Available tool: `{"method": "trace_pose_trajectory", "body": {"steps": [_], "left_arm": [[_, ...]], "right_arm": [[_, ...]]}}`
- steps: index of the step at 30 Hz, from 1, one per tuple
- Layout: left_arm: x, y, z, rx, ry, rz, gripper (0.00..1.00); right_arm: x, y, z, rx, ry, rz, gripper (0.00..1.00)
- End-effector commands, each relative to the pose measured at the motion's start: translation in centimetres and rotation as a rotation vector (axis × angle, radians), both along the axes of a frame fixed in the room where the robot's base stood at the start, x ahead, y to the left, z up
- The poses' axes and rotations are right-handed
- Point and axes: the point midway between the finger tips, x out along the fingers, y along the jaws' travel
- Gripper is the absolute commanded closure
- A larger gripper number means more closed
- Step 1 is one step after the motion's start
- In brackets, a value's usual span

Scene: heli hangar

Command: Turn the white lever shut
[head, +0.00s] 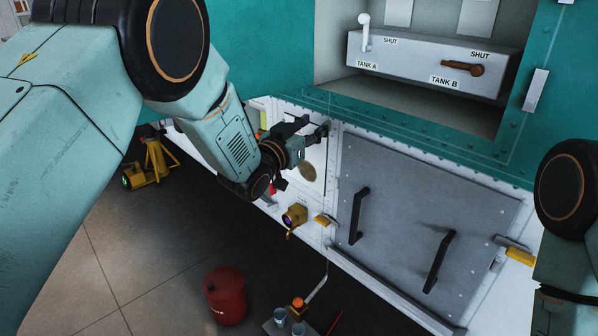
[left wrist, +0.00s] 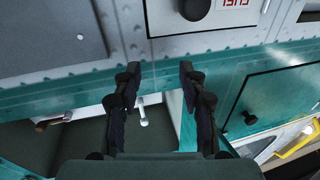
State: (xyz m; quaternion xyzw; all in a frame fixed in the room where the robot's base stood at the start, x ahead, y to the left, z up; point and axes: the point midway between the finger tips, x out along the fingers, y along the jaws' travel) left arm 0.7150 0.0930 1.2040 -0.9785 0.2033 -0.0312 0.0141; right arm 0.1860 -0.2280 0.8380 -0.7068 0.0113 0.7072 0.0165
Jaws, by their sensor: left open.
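The white lever (head: 364,31) stands upright on the left part of a grey valve box (head: 415,67) in a recess. A SHUT label is to its right and a TANK A label below it. My left gripper (head: 313,129) is below and left of the recess, apart from the lever, in front of the white lower panel. In the left wrist view, my left gripper (left wrist: 158,72) is open and empty. The white lever (left wrist: 142,112) shows small beyond, in the gap between its fingers. My right gripper is out of view; only part of that arm shows at the right edge.
A brown lever (head: 463,68) lies sideways on the box by TANK B, with SHUT above it. The teal recess frame (head: 430,150) borders the opening. A grey hatch (head: 420,220) with black handles is below. A red canister (head: 226,295) and yellow stand (head: 155,160) are on the floor.

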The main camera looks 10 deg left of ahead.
Motion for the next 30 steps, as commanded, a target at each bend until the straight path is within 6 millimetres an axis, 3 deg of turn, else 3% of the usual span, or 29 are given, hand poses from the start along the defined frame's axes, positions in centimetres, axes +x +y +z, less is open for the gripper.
{"method": "trace_pose_trajectory", "body": {"steps": [3,15,21,30], "left_arm": [[-0.5,0.5,-2.2,0.006,0.038,0.015,0.58],[-2.0,2.0,-8.0,0.025,0.148,0.059,0.58],[-2.5,2.3,-9.2,0.030,0.173,0.068,0.58],[-2.5,2.4,-9.4,0.030,0.177,0.070,0.58]], "right_arm": [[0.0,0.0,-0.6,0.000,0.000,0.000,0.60],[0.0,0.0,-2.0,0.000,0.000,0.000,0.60],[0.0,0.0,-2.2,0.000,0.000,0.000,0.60],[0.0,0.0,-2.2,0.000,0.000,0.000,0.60]]}}
